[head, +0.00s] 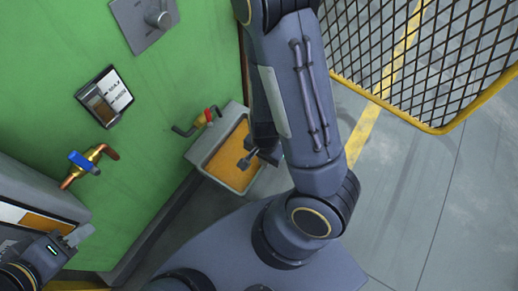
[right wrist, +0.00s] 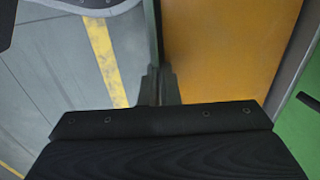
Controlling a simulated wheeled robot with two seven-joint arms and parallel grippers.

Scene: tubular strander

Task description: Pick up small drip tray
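The small drip tray (head: 207,146) is a grey rectangular box with an orange inside, low beside the green machine wall in the head view. My right gripper (head: 258,158) is at the tray's right side, with one dark finger over the orange inside. In the right wrist view, the orange inside of the tray (right wrist: 225,50) fills the upper right. The fingers of my right gripper (right wrist: 160,88) are close together with the tray's side wall between them; the contact itself is hard to see. My left gripper (head: 78,237) is at the lower left, away from the tray.
A tap with a red handle (head: 208,115) sticks out of the green wall (head: 150,150) just above the tray. A brass valve with a blue handle (head: 84,161) is further left. A yellow-framed mesh fence (head: 430,50) stands at the right, over open grey floor (head: 430,190).

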